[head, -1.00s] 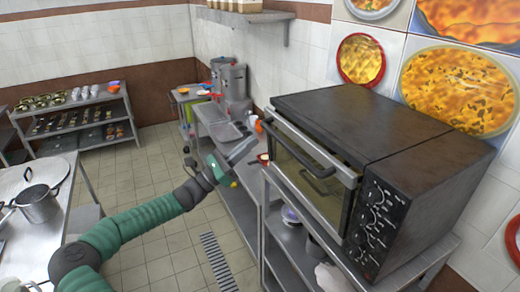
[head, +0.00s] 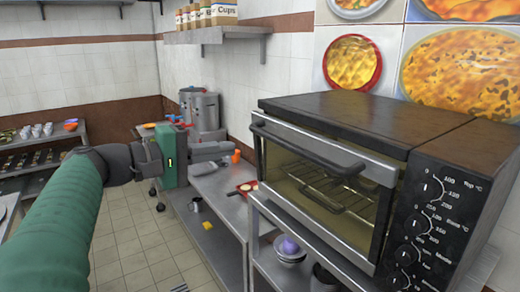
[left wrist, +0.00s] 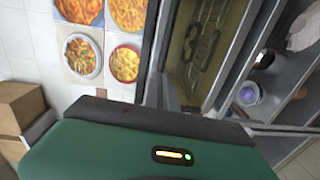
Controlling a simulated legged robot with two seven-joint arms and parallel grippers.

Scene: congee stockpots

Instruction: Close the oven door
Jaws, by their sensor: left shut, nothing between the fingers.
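The oven (head: 350,115) is a dark box with a knob panel at its right side. Its glass door (head: 325,195) has a metal frame and a dark bar handle (head: 305,150) along the top. The door stands close to upright; whether a narrow gap remains at its top I cannot tell. A wire rack shows through the glass. My left gripper (head: 228,150) is shut and empty, left of the door and apart from the handle, with its fingers pointing right. The left wrist view shows the yellowish oven glass (left wrist: 205,45) beyond my green gripper body. My right gripper is out of view.
The oven stands on a metal shelf unit with bowls (head: 288,248) below. A steel counter (head: 222,195) with a red-rimmed item lies behind my gripper. Stockpots (head: 203,110) stand at the back. A wall shelf (head: 215,33) holds jars. Tiled floor is clear at left.

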